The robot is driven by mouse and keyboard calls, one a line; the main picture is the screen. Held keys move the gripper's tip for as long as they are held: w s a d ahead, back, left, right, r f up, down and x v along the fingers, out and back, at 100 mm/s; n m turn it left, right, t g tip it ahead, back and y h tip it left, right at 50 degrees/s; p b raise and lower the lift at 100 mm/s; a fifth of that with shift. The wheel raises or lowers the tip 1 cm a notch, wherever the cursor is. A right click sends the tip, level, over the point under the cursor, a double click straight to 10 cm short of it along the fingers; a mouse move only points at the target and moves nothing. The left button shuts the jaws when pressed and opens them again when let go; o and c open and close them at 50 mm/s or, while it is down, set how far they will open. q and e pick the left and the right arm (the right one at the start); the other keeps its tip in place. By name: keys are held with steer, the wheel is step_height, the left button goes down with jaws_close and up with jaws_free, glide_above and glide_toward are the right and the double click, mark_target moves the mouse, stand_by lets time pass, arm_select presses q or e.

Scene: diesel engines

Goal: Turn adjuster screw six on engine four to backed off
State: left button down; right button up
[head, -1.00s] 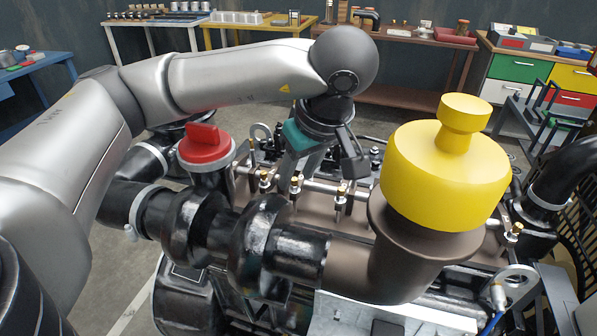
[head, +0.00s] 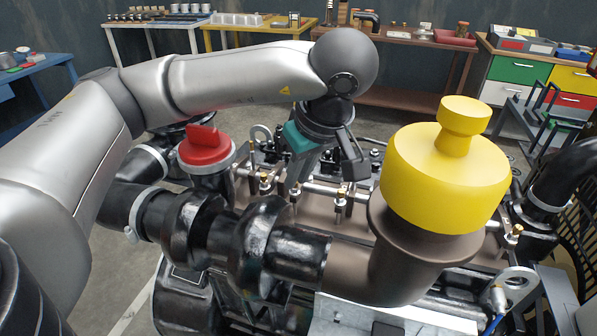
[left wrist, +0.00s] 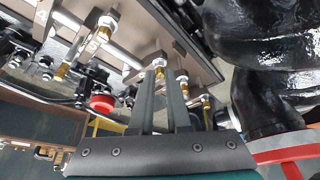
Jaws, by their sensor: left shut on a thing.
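The engine's brown cover (head: 345,235) carries a row of adjuster screws with brass tips and pale nuts. In the head view, one screw (head: 265,182) stands left of my left gripper (head: 294,196) and another (head: 340,196) stands right of it. My left gripper points down and its fingers hide the screw between these two. In the left wrist view, its fingers (left wrist: 163,78) close around the brass tip of an adjuster screw (left wrist: 160,71). The screw's turned position is hard to read. My right gripper is out of view.
A large yellow cap (head: 447,170) stands on the engine right of my gripper. A red-topped cap (head: 205,147) and thick black pipes (head: 210,230) lie left and in front. Workbenches (head: 415,45) stand behind, with grey floor between.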

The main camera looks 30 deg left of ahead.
arm_select(q)
steer(key=n+g+p, duration=0.1)
steer(key=n+p, duration=0.1)
steer(key=n, duration=0.1)
steer(key=n+g+p, duration=0.1)
steer(key=n+p, duration=0.1)
steer(key=n, duration=0.2)
steer(key=w+n+g+p, duration=0.1)
steer(key=n+g, duration=0.1)
steer(key=n, duration=0.1)
steer(key=shift+n+p, duration=0.3)
steer(key=shift+p, duration=0.1)
stand_by(0.4)
steer(key=c, duration=0.9)
jaws_free()
